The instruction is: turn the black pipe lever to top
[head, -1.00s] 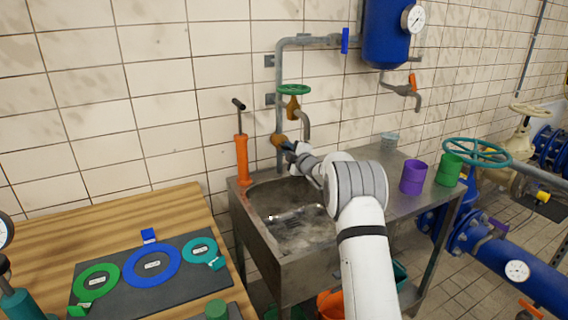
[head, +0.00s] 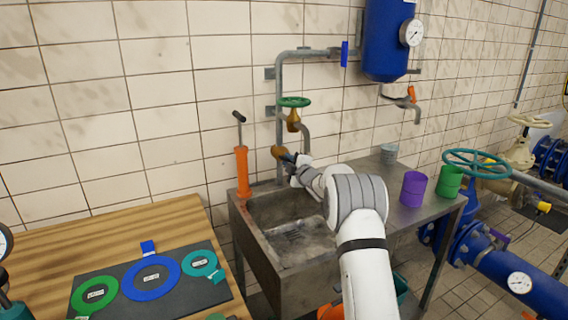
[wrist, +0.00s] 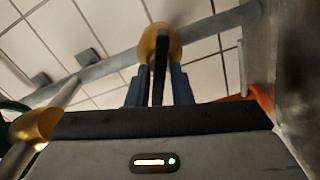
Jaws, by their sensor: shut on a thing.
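The black pipe lever (wrist: 159,68) stands out from a brass valve body (wrist: 160,40) on the grey wall pipe in the wrist view. In the head view the brass valve body (head: 278,152) sits low on the vertical pipe, above the sink's back edge. My gripper (wrist: 158,86) has its two blue-grey fingers on either side of the lever, shut on it. In the head view my gripper (head: 290,160) reaches in from the right at the valve, and the lever itself is mostly hidden by the fingers.
A green handwheel (head: 293,102) with a brass tap is just above my gripper. The metal sink (head: 270,245) lies below. An orange pump (head: 242,172) stands to the left. Purple (head: 413,189) and green (head: 449,183) cups stand on the counter at right.

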